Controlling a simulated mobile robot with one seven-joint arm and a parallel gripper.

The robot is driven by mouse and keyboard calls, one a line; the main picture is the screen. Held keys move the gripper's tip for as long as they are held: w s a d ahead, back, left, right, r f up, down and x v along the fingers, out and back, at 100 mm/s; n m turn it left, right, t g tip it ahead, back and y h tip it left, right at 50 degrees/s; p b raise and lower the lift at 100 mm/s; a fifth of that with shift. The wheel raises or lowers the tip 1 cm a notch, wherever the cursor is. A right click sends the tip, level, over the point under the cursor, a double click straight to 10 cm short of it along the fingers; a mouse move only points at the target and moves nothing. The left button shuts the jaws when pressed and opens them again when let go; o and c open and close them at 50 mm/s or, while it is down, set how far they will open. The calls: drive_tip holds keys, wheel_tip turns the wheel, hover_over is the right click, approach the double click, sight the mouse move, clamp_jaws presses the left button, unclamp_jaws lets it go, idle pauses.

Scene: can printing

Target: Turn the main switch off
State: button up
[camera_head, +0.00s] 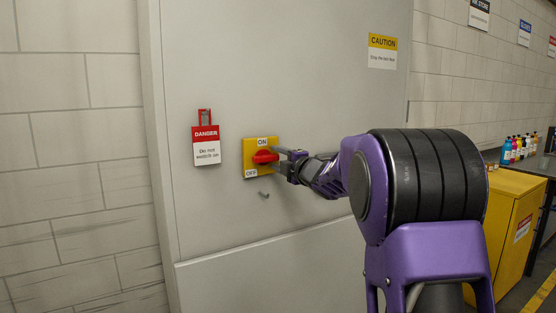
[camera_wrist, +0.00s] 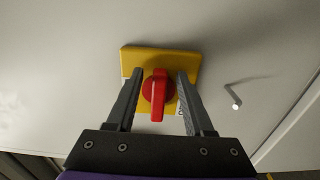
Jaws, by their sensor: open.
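The main switch is a red rotary handle (camera_head: 264,157) on a yellow plate (camera_head: 249,146) fixed to the grey cabinet door. The plate has an ON label (camera_head: 262,141) at its top and an OFF label (camera_head: 251,173) at its lower left. The handle lies roughly sideways in the head view. In the wrist view the red handle (camera_wrist: 158,95) stands upright between the fingers. My gripper (camera_head: 278,158) is open in front of the switch, one finger on each side of the handle (camera_wrist: 158,74). Gaps show between fingers and handle in the wrist view.
A red padlock-like hasp with a danger tag (camera_head: 206,146) hangs left of the switch. A small peg (camera_head: 263,194) sticks out just below the plate. A caution sign (camera_head: 382,51) is higher right. A yellow cabinet (camera_head: 512,225) and coloured bottles (camera_head: 517,149) stand at right.

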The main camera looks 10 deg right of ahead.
drive_tip(key=shift+s, duration=0.1)
drive_tip(key=b+v, duration=0.1)
drive_tip(key=v, duration=1.6)
drive_tip(key=shift+b, duration=0.3)
